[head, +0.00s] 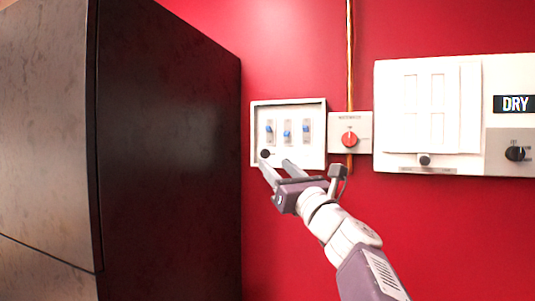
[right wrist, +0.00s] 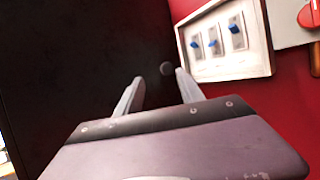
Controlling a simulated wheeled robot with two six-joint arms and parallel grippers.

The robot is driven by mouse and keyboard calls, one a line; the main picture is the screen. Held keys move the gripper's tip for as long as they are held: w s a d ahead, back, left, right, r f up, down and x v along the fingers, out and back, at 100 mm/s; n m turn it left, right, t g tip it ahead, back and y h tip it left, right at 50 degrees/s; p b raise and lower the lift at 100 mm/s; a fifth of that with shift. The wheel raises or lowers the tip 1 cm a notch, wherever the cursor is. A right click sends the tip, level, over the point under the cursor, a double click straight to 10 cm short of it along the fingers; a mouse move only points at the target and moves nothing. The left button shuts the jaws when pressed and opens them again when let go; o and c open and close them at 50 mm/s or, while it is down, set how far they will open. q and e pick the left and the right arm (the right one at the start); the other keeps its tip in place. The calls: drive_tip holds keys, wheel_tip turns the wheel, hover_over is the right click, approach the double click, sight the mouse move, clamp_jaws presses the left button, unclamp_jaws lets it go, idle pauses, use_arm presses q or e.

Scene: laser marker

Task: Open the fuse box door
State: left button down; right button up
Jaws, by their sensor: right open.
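The fuse box (head: 288,104) is a shallow white frame on the red wall with several blue switches inside. It also shows at the upper right of the right wrist view (right wrist: 232,73). A small dark round knob (head: 265,153) shows at its lower left corner; it also shows in the right wrist view (right wrist: 166,68). No opaque door panel covers the switches; I cannot tell whether a clear one does. My right gripper (head: 276,163) is open at the lower left of the box. In the right wrist view its fingertips (right wrist: 158,76) lie around the knob; contact is unclear.
A tall dark cabinet (head: 170,130) stands close on the left. A grey box with a red rotary switch (head: 349,139) is right of the fuse box, below a vertical pipe (head: 349,60). A white panel (head: 390,95) with a DRY sign (head: 515,104) hangs farther right.

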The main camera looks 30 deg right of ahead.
sight(267, 155)
drive_tip(key=w+p, duration=0.1)
drive_tip(key=w, duration=0.1)
drive_tip(key=w+d+r+p, duration=0.1)
drive_tip(key=w, duration=0.1)
drive_tip(key=w+d+p, duration=0.1)
drive_tip(key=w, duration=0.1)
drive_tip(key=shift+w+d+r, duration=0.1)
drive_tip(key=shift+w+r, duration=0.25)
drive_tip(key=shift+r, duration=0.05)
drive_tip(key=shift+w, duration=0.15)
drive_tip(key=shift+s+a+r, duration=0.15)
drive_tip(key=shift+s+a, duration=0.1)
drive_tip(key=shift+a, duration=0.3)
drive_tip(key=shift+s+a, duration=0.1)
drive_tip(key=shift+c, duration=0.6)
drive_tip(key=c, duration=0.6)
drive_tip(key=shift+d, duration=0.3)
clamp_jaws()
use_arm(q)
drive_tip(key=r, duration=0.4)
drive_tip(key=shift+w+d, duration=0.2)
drive_tip(key=shift+d, duration=0.15)
use_arm(e)
drive_tip(key=shift+f, duration=0.2)
